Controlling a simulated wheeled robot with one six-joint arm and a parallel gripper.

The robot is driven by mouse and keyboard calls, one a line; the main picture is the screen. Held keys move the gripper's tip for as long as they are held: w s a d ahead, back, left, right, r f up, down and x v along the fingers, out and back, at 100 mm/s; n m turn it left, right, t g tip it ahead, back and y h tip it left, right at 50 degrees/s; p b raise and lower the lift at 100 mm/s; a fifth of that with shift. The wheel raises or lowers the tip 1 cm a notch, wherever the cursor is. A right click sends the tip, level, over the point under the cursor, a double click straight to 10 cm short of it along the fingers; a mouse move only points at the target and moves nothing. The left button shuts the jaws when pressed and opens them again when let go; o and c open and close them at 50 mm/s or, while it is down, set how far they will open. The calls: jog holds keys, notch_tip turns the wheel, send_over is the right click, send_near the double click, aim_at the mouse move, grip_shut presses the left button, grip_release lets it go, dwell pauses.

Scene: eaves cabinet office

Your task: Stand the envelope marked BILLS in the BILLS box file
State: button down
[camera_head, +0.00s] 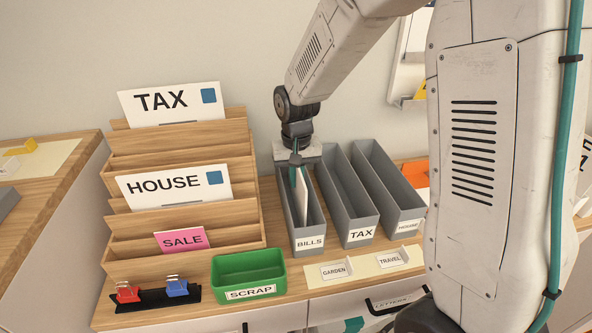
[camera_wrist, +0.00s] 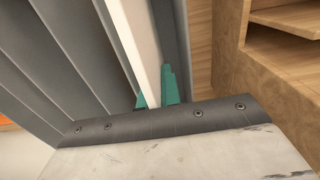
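The BILLS box file (camera_head: 309,243) is a narrow grey open-topped box, the leftmost of three side by side on the wooden desk. A white envelope (camera_head: 303,195) stands on edge inside it, roughly upright. No marking shows on the envelope, and its lower edge is hidden by the box walls. My gripper (camera_head: 297,170) is over the back part of this box with its teal fingers pointing down. In the wrist view, the envelope (camera_wrist: 139,45) runs between the two fingers (camera_wrist: 156,92), which close against its sides, with grey box walls on both sides.
Grey TAX (camera_head: 361,235) and HOUSE (camera_head: 409,226) box files stand close on the right. A tiered wooden rack (camera_head: 240,200) with TAX, HOUSE and SALE items stands left. A green SCRAP tray (camera_head: 248,268) and GARDEN (camera_head: 333,270) and TRAVEL cards (camera_head: 390,260) lie in front.

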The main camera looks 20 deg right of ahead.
jog(key=shift+f, duration=0.3)
jog(key=c, duration=1.2)
grip_release()
jog(key=shift+r, duration=2.95)
jog(key=shift+r, duration=0.1)
